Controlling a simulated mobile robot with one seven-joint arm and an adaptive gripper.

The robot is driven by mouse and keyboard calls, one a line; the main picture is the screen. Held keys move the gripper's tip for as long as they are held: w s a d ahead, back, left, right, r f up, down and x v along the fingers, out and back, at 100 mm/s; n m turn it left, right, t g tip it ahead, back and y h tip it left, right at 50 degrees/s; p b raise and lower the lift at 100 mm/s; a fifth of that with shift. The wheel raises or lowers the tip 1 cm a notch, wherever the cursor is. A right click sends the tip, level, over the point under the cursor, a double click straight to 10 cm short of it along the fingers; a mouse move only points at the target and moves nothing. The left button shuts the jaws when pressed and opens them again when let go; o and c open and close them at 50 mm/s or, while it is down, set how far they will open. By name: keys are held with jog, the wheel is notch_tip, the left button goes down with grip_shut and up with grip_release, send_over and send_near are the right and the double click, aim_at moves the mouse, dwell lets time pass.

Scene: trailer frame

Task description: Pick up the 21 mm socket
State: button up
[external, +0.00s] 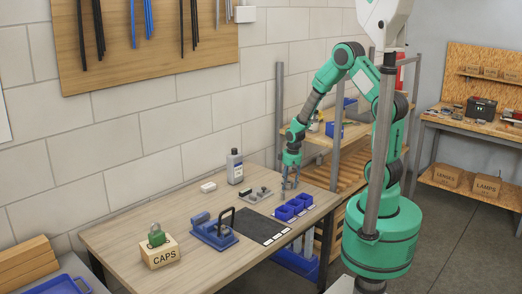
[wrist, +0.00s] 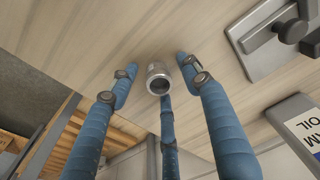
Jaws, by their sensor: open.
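A small silver cylindrical socket (wrist: 158,77) is on the wooden tabletop in the middle of the wrist view, with its dark round opening showing. I cannot read its size. My gripper (wrist: 158,68) has three blue fingers spread open around it: one to the left, one to the right and one below it in the picture. The left and right fingertips are apart from the socket. I cannot tell whether the lower finger touches it. In the external view my gripper (external: 291,183) points down near the table's far right end, where I cannot make out the socket.
A grey plate fixture (external: 256,195) lies just left of my gripper. A grey bottle (external: 235,167) stands behind it. Blue bins (external: 289,212) and a dark mat (external: 258,227) are toward the front.

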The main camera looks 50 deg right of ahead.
aim_at(288, 182)
dwell(0.5)
grip_shut()
jog(key=shift+r+p, duration=0.85)
jog(key=shift+r, duration=4.2)
